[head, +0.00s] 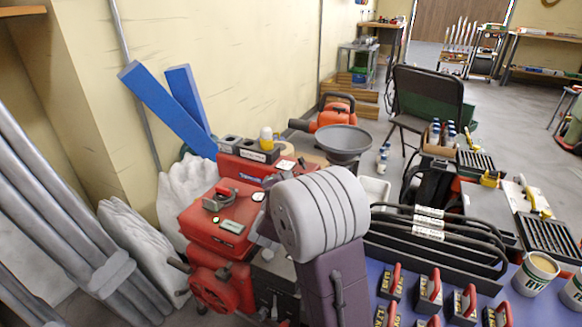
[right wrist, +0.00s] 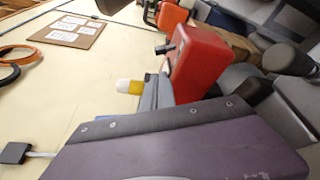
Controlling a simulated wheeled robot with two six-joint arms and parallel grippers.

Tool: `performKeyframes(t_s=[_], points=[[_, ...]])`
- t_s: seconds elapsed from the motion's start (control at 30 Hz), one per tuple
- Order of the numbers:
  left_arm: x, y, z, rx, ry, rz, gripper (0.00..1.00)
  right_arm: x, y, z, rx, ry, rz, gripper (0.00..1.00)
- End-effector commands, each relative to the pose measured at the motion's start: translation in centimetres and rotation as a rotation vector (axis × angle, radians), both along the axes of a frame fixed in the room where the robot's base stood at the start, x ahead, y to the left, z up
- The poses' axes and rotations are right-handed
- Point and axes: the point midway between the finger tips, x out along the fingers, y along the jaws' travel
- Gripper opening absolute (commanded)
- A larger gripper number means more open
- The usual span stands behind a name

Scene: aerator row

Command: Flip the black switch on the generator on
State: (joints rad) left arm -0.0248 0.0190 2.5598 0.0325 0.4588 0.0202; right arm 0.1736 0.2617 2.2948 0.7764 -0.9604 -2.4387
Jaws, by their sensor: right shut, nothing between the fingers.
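The red generator (head: 208,232) stands left of centre in the head view. It has a red top with a cap and small gauges, and a dark front panel (head: 275,278). I cannot make out the black switch or its position; my right arm covers part of that side. My right gripper (head: 264,236) is close by the generator's right side, shut and empty, mostly hidden behind my grey wrist. In the right wrist view a red box-shaped body (right wrist: 203,62) with a black knob shows beyond my purple arm part; I cannot tell whether it is the generator. My left gripper is not in view.
A grey funnel (head: 343,140) and an orange machine (head: 335,115) stand behind. Grey pipes (head: 60,200) lean at left. A chair (head: 428,92) stands further back.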

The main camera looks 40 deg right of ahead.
Motion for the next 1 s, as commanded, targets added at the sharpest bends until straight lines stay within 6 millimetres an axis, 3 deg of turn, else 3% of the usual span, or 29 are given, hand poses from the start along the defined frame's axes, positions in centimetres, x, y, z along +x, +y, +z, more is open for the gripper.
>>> performKeyframes(t_s=[0.17,0.37,0.4,0.6,1.0], points=[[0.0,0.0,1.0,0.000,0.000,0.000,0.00,0.9,-1.0,0.1,0.000,0.002,-0.002,0.00],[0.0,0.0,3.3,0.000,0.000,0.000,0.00,3.6,-3.8,-0.4,0.001,0.004,-0.001,0.00],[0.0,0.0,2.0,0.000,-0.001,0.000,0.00,4.2,-4.4,-1.3,0.001,-0.002,-0.002,0.00],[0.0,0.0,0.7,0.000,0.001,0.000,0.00,6.3,-6.4,-1.7,0.000,-0.003,0.001,0.00],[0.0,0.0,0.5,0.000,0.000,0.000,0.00,6.9,-7.0,-1.6,0.000,0.000,0.002,0.00]])
